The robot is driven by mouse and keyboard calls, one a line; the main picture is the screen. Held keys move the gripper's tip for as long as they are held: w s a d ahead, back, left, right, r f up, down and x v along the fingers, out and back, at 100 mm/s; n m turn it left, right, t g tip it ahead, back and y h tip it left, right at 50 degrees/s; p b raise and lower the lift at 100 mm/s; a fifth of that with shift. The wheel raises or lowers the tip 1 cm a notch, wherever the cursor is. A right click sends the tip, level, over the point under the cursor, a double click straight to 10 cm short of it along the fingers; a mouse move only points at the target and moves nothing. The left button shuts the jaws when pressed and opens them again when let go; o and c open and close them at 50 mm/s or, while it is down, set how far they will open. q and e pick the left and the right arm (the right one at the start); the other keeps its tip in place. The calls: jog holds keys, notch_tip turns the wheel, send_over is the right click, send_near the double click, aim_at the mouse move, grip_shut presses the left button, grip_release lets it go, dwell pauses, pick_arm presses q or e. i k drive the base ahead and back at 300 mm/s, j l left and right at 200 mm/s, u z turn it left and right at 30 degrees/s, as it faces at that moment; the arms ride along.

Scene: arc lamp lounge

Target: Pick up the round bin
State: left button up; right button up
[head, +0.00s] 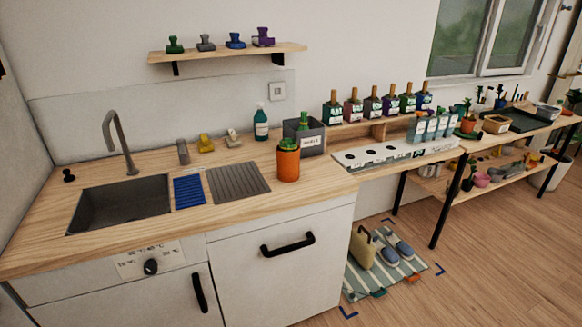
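A round orange bin (288,165) stands upright on the wooden counter (330,185), near its front right part. Something green shows at its top; I cannot tell whether that is contents or a lid. A square grey bin (318,141) with a white label and a green item in it stands just behind it. Neither of my grippers is in view, and nothing is seen holding the orange bin.
A sink (120,205), blue mat (189,190) and ribbed grey drainer (238,181) lie left of the bin. A spray bottle (261,125) stands behind. A white rack (390,155) lies to the right. A striped mat (385,270) with slippers lies on the floor.

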aim_at(287, 164)
jog(key=i+l+u, duration=0.1)
jog(key=l, duration=0.25)
jog(key=i+l+u, duration=0.1)
jog(key=i+l, duration=0.15)
jog(key=l, duration=0.15)
jog(key=i+l+u, duration=0.1)
jog(key=l, duration=0.25)
jog(key=i+l+u, duration=0.1)
jog(key=l, duration=0.3)
jog(key=i+l+u, duration=0.1)
jog(key=l, duration=0.3)
jog(key=i, duration=0.1)
